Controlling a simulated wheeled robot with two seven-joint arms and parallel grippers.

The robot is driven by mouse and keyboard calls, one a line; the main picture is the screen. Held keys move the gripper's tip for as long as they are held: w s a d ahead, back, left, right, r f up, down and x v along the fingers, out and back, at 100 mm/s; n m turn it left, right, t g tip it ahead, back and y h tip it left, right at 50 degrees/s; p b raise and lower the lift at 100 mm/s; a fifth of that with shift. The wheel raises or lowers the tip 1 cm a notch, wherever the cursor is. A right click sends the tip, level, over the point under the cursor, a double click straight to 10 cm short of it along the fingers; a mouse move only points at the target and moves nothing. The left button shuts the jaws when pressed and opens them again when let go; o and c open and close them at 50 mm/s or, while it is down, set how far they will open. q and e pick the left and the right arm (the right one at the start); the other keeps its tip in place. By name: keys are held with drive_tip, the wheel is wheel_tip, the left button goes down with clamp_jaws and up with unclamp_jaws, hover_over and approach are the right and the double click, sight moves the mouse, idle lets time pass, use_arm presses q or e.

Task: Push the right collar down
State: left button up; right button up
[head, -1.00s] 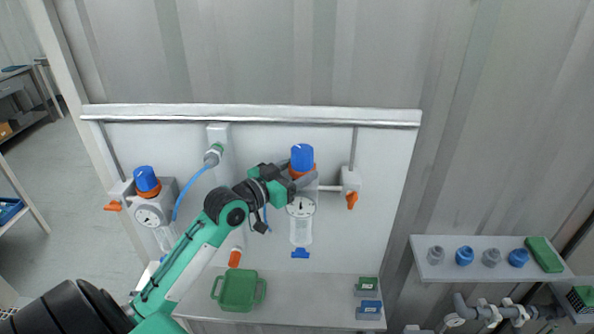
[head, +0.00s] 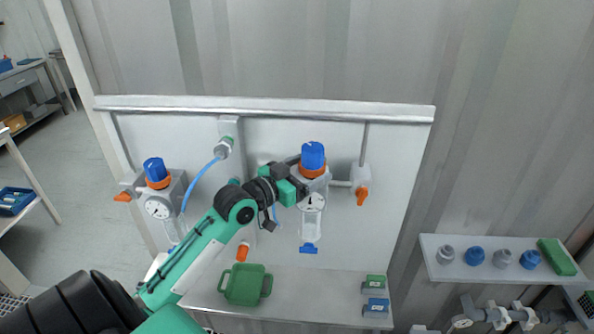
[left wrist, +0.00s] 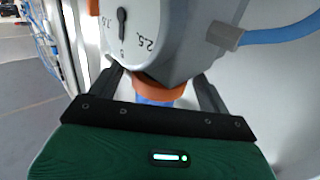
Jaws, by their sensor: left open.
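The right regulator (head: 313,202) is on the white panel, with a round gauge on its front, a blue knob (head: 313,155) on top and an orange collar (head: 314,172) under the knob. My left gripper (head: 301,173) is open at the collar, coming in from the left. In the left wrist view the gauge (left wrist: 122,28) fills the upper part. The orange collar (left wrist: 160,91) and a bit of blue knob (left wrist: 155,101) show between the two dark fingers. I cannot tell whether a finger touches the collar. My right gripper is not in view.
A similar left regulator (head: 158,207) has its own blue knob and orange collar. A blue hose (head: 199,178) runs near my left arm. An orange-handled valve (head: 362,196) is close on the right. A green tray (head: 245,285) and small labelled blocks (head: 375,306) stand on the ledge below.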

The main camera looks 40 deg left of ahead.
use_arm(q)
drive_tip(key=b+v, duration=0.5)
drive_tip(key=v, duration=0.8)
drive_tip(key=shift+s, duration=0.35)
drive_tip(key=shift+f, duration=0.1)
